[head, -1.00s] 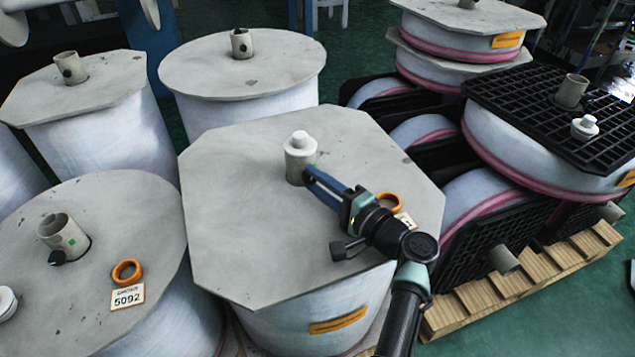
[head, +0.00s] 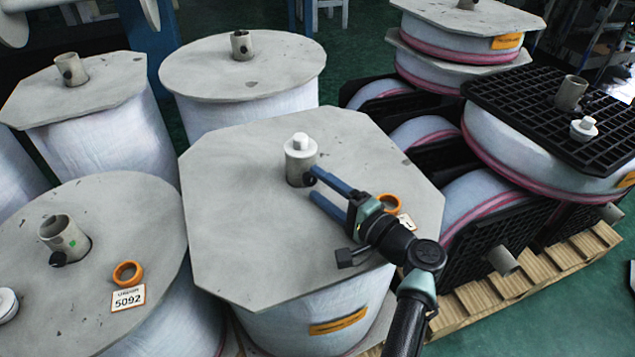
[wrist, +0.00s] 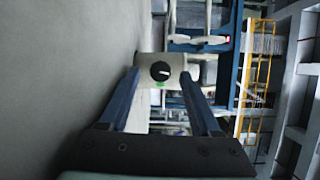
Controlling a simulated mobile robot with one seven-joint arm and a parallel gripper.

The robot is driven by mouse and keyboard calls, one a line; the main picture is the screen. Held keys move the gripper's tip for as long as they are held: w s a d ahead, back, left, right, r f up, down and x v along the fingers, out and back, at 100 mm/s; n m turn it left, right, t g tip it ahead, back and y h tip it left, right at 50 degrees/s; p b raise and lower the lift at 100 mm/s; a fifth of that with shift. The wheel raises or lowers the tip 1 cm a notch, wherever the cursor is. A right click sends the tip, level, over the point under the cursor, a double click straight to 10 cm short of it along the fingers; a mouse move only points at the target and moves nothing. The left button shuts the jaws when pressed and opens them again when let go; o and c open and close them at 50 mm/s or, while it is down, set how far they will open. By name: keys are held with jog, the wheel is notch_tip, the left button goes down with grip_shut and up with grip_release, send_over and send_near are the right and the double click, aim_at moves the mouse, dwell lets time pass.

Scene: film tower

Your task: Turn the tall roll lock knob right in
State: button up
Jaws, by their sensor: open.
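The tall roll (head: 300,320) stands in the middle of the head view under a grey octagonal top board (head: 230,210). A short beige core tube (head: 300,172) with a white cap (head: 299,146) rises from the board. In the wrist view the black round lock knob (wrist: 160,71) sits on the side of the tube, with a pale bar mark across its face and a green mark beside it. The knob is hidden in the head view. My gripper (head: 312,184) is open, its two blue fingers pointing at the tube. In the wrist view the knob shows between the fingertips; contact cannot be told.
An orange ring (head: 388,203) and a partly hidden label lie on the board near my wrist. Other rolls with core tubes stand close by on the left and behind. Black-framed rolls on a wooden pallet (head: 480,305) stand at the right. Air above the board is free.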

jog(key=p+v, duration=0.2)
jog(key=v, duration=0.9)
jog(key=shift+s+d, duration=0.2)
jog(key=shift+s, duration=0.05)
